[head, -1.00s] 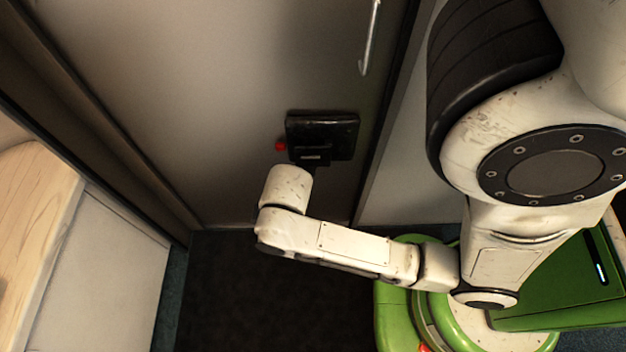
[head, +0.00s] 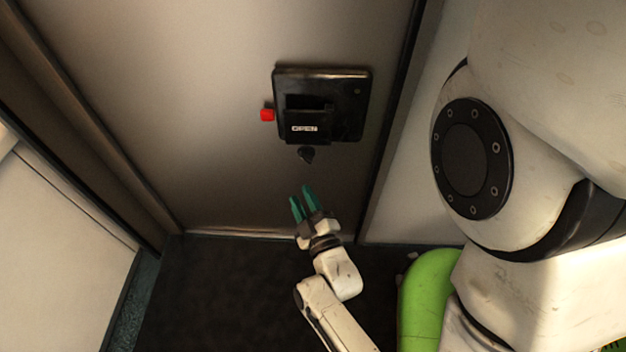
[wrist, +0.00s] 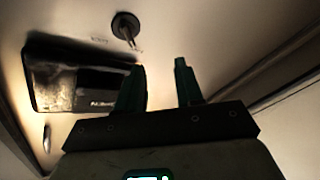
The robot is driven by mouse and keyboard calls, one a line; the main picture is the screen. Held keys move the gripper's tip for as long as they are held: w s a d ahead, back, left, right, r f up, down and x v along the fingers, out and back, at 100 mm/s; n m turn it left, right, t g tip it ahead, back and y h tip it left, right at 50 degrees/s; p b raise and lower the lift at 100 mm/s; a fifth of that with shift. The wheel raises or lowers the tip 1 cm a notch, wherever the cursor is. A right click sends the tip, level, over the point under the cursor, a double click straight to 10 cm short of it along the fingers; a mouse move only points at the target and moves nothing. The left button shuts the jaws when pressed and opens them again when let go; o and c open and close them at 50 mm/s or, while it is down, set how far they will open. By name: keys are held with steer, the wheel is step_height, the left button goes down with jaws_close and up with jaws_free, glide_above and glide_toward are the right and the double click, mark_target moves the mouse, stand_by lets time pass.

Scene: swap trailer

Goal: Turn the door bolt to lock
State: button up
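The door bolt (head: 306,154) is a small dark knob on the grey door (head: 225,140), just below a black lock box (head: 345,105). In the wrist view, a dark round knob with a short turn piece (wrist: 125,26) shows near the top; the black box (wrist: 50,75) is left of my fingers. My gripper (head: 302,196) has two teal fingers spread apart with nothing between them. It is below the bolt in the head view, pointing up toward it, and not touching it. The wrist view also shows the open gripper (wrist: 160,75), with its left finger overlapping the box's edge.
A red button (head: 267,115) sticks out at the left side of the lock box. A pale cabinet (head: 60,240) stands at the left. The door frame and a light wall (head: 425,170) are on the right. The dark floor (head: 230,290) in front of the door is clear.

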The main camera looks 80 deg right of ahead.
mark_target(307, 162)
steer(key=d+h+b, duration=0.1)
steer(key=d, duration=0.2)
steer(key=d+r+g+h+b, duration=0.1)
steer(key=d, duration=0.2)
steer(key=d+r+m+g+h+b, duration=0.1)
steer(key=d, duration=0.2)
steer(key=shift+w+d, duration=0.1)
steer(key=shift+d, duration=0.1)
stand_by(0.3)
jaws_close()
